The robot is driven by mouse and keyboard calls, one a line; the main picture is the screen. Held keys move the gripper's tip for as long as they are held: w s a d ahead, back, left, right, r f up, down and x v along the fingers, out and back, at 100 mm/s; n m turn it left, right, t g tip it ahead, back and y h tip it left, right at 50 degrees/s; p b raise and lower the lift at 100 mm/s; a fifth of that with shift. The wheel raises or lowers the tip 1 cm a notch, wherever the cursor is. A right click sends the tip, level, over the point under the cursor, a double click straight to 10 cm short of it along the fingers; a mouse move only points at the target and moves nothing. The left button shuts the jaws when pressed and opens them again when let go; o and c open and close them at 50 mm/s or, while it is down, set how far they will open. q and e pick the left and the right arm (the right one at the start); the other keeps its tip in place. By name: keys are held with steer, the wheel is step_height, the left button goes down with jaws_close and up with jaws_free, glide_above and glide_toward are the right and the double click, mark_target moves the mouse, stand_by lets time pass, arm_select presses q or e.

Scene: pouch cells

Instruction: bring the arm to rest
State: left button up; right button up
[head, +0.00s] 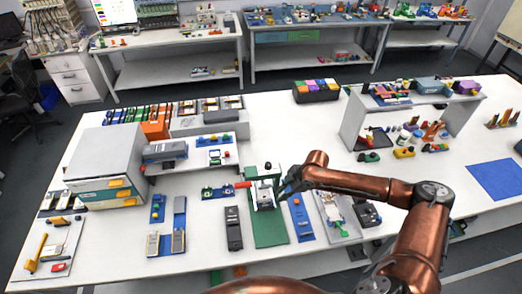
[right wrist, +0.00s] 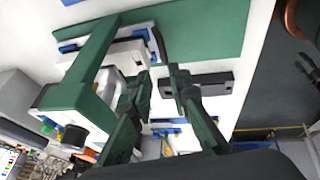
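My right arm reaches in from the right in the head view. Its gripper (head: 287,187) is at the right side of a small white and green fixture (head: 264,196) on a green mat (head: 270,236). In the right wrist view the two dark fingers of the gripper (right wrist: 158,78) stand apart, with nothing seen held between them. The fixture's green frame (right wrist: 88,75) and white parts lie left of and behind the fingers. I cannot tell whether the fingers touch it. My left gripper is not in view.
A grey and white cabinet (head: 107,165) stands at the left of the white table. A white shelf unit (head: 352,122) with small parts stands at the back right. A black device (head: 233,228) and a blue strip (head: 301,218) flank the mat. A blue mat (head: 497,180) lies bare at right.

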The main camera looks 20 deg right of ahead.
steer(key=s+a+f+m+y, duration=0.1)
steer(key=s+a+f+m, duration=0.35)
steer(key=s+a, duration=0.85)
steer(key=s+d+f+m+h, duration=0.3)
steer(key=s+d+m+h, duration=0.3)
steer(key=s+d+m, duration=0.9)
steer(key=s+f+n+b, duration=0.2)
steer(key=f, duration=1.4)
steer(key=s+f+n+b, duration=0.2)
steer(key=f, duration=1.4)
steer(key=s+f+g+b, duration=0.2)
steer(key=s+f+b, duration=0.1)
steer(key=s+f, duration=1.6)
step_height(320, 180, down, 4)
steer(key=shift+s+d+r+n+y+b, duration=0.15)
steer(key=shift+s+n+y+b, duration=0.2)
steer(key=shift+s+y, duration=0.05)
